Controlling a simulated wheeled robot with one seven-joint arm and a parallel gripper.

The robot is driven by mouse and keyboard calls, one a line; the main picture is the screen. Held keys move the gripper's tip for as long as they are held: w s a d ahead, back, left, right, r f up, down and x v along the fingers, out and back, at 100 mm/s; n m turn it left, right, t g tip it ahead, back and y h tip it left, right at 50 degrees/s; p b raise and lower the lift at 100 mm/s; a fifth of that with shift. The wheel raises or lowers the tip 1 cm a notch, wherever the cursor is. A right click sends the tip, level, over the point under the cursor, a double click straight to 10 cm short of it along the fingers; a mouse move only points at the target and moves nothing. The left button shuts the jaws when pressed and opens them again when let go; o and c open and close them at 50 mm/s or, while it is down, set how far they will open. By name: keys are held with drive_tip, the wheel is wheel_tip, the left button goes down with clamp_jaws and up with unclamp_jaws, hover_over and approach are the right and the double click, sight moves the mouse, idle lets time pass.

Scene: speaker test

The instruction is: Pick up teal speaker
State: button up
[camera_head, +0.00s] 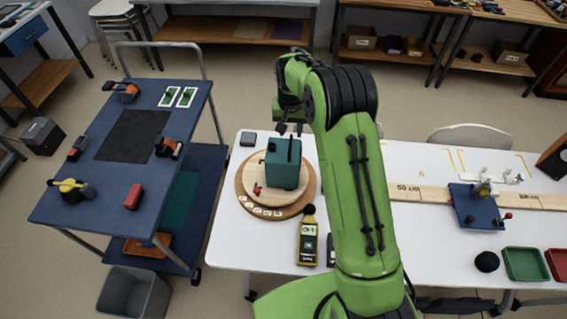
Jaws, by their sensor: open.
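The teal speaker (283,169) is a boxy block with a dark slot or strip on its top. It stands upright on a round wooden turntable (251,193) on the white table. My gripper (290,126) is open at the end of my green arm. It hangs just above and behind the speaker's top in the picture. The fingers are small and dark here, and I cannot tell if they touch the speaker. My arm covers the table to the right of the turntable.
A yellow sound meter (308,242) with a black ball tip lies in front of the turntable. A wooden ruler board (420,194) and a blue plate (474,208) with a fixture are at right. A blue cart (110,205) stands left, across a gap.

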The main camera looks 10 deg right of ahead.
sight(290, 142)
drive_tip(key=f, duration=0.5)
drive_tip(key=shift+w+f, duration=0.1)
drive_tip(key=shift+w, duration=0.1)
drive_tip(key=shift+s, duration=0.15)
drive_tip(key=shift+c, duration=0.7)
clamp_jaws()
